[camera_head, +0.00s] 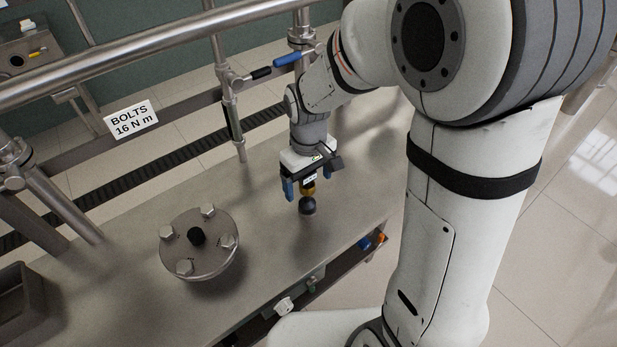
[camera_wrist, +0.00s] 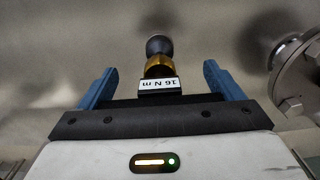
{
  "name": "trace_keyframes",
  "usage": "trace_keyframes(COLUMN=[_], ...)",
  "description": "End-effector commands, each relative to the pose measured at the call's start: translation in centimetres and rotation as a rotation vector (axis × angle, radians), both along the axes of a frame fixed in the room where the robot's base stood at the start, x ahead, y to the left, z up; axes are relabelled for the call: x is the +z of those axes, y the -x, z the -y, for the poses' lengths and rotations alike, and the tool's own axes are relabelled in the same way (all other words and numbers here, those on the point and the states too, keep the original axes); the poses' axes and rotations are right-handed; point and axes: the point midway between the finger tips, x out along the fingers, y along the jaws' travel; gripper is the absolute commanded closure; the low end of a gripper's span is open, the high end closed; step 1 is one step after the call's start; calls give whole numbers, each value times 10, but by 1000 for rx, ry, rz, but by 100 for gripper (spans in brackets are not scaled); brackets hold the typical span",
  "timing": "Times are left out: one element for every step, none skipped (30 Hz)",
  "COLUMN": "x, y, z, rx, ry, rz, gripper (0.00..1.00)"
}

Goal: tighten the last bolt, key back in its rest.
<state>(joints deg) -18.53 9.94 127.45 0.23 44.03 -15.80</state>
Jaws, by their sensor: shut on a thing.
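My gripper (camera_head: 308,186), with two blue fingers, is over the steel table right of the flange. It is shut on the torque key (camera_head: 308,205), which has a gold collar and a dark round end pointing down. I cannot tell whether that end touches the table. In the wrist view the key (camera_wrist: 159,66) lies between the fingers and its label reads "16 N m"; its held part is hidden. Bolt tightness and the key's rest cannot be made out.
A sign (camera_head: 131,117) reads "BOLTS 16 N m". A steel rail (camera_head: 150,45) crosses above the table, and a blue-handled valve (camera_head: 287,58) stands behind my gripper. A dark bin (camera_head: 22,305) is at the left. A shelf under the front edge holds blue and orange items (camera_head: 371,241).

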Motion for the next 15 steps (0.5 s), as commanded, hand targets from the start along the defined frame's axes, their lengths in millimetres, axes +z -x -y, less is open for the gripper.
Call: trace_keyframes(x=[1,0,-1,-2,-4,-6,-7,-9,-11,-12,-14,-16,-17,-19,-21], y=[0,0,0,0,0,0,0,0,0,0,0,0,0,0,-1], z=[0,0,0,-1,-1,-1,-1,-1,-1,-1,-1,-1,-1,-1,-1], rx=[0,0,1,1,1,1,1,2,2,2,2,2,2,2,2], ry=[-1,-1,-1,-1,-1,-1,-1,-1,-1,-1,-1,-1,-1,-1,-1], rz=[1,1,1,1,1,1,1,1,1,1,1,2,2,2,2], gripper=[84,84,84,84,84,84,84,84,84,84,84,84,84,84,84])
